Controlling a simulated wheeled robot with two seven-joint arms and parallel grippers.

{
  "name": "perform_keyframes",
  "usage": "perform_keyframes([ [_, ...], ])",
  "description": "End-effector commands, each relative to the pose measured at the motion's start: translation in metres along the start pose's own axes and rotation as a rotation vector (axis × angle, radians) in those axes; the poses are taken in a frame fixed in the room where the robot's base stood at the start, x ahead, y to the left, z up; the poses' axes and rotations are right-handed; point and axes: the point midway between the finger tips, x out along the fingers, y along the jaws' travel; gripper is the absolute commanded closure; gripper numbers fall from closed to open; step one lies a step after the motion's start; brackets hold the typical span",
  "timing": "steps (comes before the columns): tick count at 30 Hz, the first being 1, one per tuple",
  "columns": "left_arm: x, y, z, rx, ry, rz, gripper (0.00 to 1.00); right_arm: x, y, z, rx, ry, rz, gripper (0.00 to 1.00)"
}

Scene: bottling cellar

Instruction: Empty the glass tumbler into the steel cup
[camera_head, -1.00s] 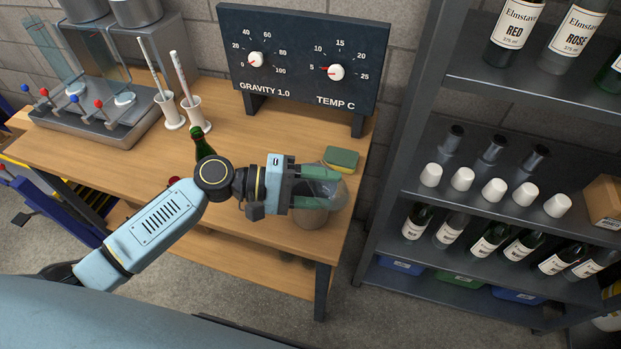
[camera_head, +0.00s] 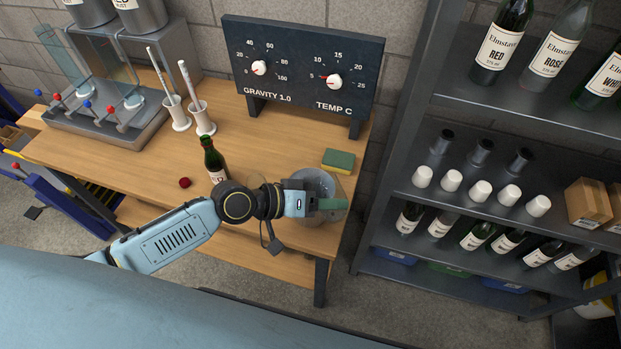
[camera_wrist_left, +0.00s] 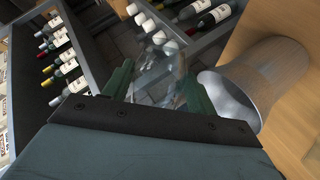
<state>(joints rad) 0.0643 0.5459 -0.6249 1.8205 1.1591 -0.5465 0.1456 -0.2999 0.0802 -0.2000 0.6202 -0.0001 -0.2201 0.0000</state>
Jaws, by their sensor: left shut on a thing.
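The clear glass tumbler (camera_head: 340,214) is held at the front right corner of the bench; its outline is faint in the head view. My left gripper (camera_head: 328,205) is shut on it. The glass also shows between the green fingers (camera_wrist_left: 157,92) in the left wrist view. The steel cup (camera_head: 311,180) stands on the bench just behind the gripper, partly hidden by it. In the left wrist view the cup (camera_wrist_left: 276,70) is right of the fingers, its mouth close to the right finger. I cannot tell whether the glass holds liquid. My right gripper is not in view.
A green and yellow sponge (camera_head: 338,160) lies behind the cup. A green bottle (camera_head: 214,160) and a small dark red object (camera_head: 184,182) are to the left. A dial board (camera_head: 300,70) stands at the back. A bottle shelf (camera_head: 470,185) rises close on the right.

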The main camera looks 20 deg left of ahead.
Motion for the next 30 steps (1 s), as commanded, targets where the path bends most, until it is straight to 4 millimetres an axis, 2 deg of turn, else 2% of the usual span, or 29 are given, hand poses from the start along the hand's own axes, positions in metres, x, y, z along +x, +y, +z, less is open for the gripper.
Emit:
perform_keyframes([
  [1, -0.003, 0.005, -0.004, 0.028, 0.006, -0.013, 0.69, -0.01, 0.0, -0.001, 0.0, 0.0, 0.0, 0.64],
  [6, 0.003, -0.002, 0.005, 0.153, 0.034, -0.072, 0.69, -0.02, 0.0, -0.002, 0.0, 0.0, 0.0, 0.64],
  [19, 0.013, 0.0, 0.03, 0.418, 0.093, -0.197, 0.69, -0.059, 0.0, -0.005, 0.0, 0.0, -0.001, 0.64],
  [21, 0.02, -0.011, 0.039, 0.442, 0.1, -0.207, 0.69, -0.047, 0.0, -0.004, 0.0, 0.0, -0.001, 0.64],
  [30, 0.04, -0.038, 0.067, 0.534, 0.119, -0.25, 0.69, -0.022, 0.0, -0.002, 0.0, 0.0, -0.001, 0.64],
])
